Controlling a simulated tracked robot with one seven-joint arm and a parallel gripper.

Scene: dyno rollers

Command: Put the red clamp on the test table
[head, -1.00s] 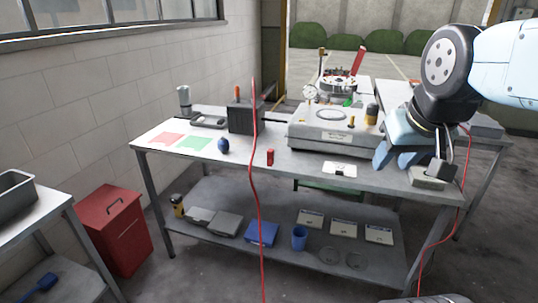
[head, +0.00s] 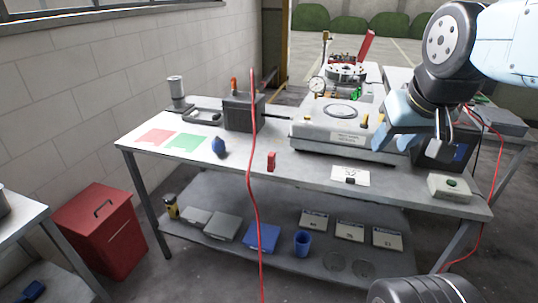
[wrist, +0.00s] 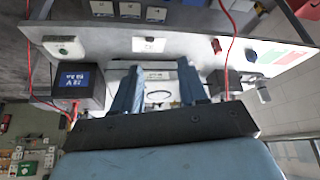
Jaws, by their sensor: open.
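A small red block, which looks like the red clamp (head: 271,161), stands on the front part of the grey metal table (head: 310,171). It also shows in the wrist view (wrist: 216,46), to the right of my fingers. My gripper (head: 418,138) is above the right part of the table, well to the right of the red clamp and apart from it. In the wrist view my gripper (wrist: 158,88) has its two blue fingers spread, with nothing held between them. I cannot tell which surface is called the test table; a grey machine with a round plate (head: 330,130) stands on this table.
A blue bulb-shaped object (head: 219,147) stands left of the clamp, beside green (head: 186,142) and red (head: 155,136) patches. A red cable (head: 254,185) hangs in front of the table. A screen box (wrist: 80,88) and a green-button box (head: 451,187) stand at the right.

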